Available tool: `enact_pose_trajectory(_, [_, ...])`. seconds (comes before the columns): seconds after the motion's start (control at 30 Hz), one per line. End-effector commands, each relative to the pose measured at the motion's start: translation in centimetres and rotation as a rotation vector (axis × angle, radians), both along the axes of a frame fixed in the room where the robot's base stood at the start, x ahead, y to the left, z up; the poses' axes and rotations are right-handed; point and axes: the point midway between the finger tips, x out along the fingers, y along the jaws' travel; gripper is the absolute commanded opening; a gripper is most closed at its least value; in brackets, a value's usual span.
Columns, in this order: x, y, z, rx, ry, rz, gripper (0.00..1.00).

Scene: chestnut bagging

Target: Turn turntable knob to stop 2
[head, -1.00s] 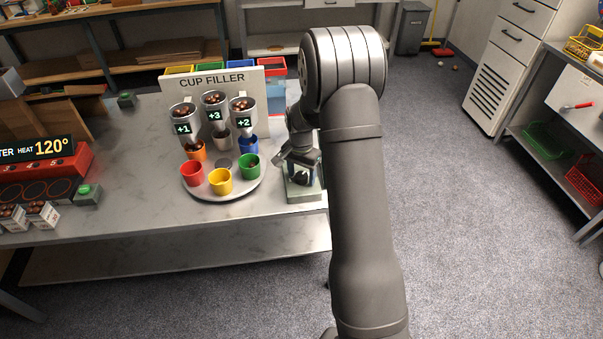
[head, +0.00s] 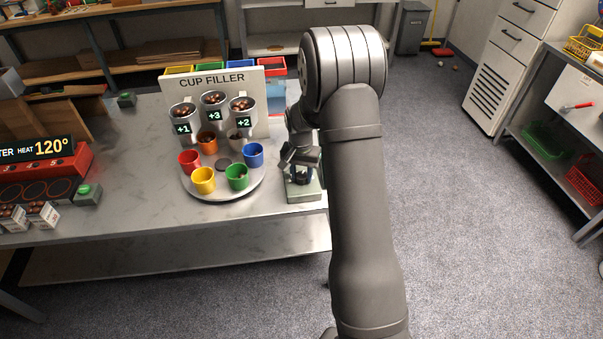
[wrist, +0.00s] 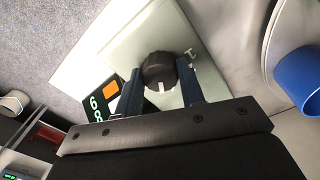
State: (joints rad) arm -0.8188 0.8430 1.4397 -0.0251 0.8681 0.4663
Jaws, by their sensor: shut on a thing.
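In the wrist view the dark round knob (wrist: 159,70) sits on a pale plate (wrist: 128,48); a white mark shows on the knob's lower side. My gripper (wrist: 160,85) is shut on the knob, one finger on each side. A small "1" is legible beside the knob; other stop numbers are hidden or not legible. In the head view my gripper (head: 301,172) is over the knob box (head: 304,194) at the table's right edge. The turntable (head: 222,195) carries red, orange, white, blue, green and yellow cups.
The cup filler panel (head: 255,85) stands behind the turntable, with hoppers marked +1, +3 and +2 above its back part. A blue cup (wrist: 297,78) is near my gripper at right in the wrist view. A heater (head: 70,160) stands at left. The table front is clear.

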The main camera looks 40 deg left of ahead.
Motion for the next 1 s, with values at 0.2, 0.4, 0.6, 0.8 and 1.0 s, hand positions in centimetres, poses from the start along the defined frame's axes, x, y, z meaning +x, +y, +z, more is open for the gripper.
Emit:
enact_pose_trajectory(0.2, [0.00, -0.03, 0.05, 0.000, 0.000, 0.204, 0.13])
enact_pose_trajectory(0.4, [0.01, -0.06, 0.05, 0.000, -0.001, 0.394, 0.13])
enact_pose_trajectory(0.6, [0.05, -0.08, 0.06, 0.000, -0.001, 0.584, 0.13])
enact_pose_trajectory(0.8, [0.08, -0.09, 0.06, 0.001, -0.002, 0.773, 0.13])
enact_pose_trajectory(1.0, [0.10, -0.11, 0.06, 0.001, -0.002, 0.956, 0.13])
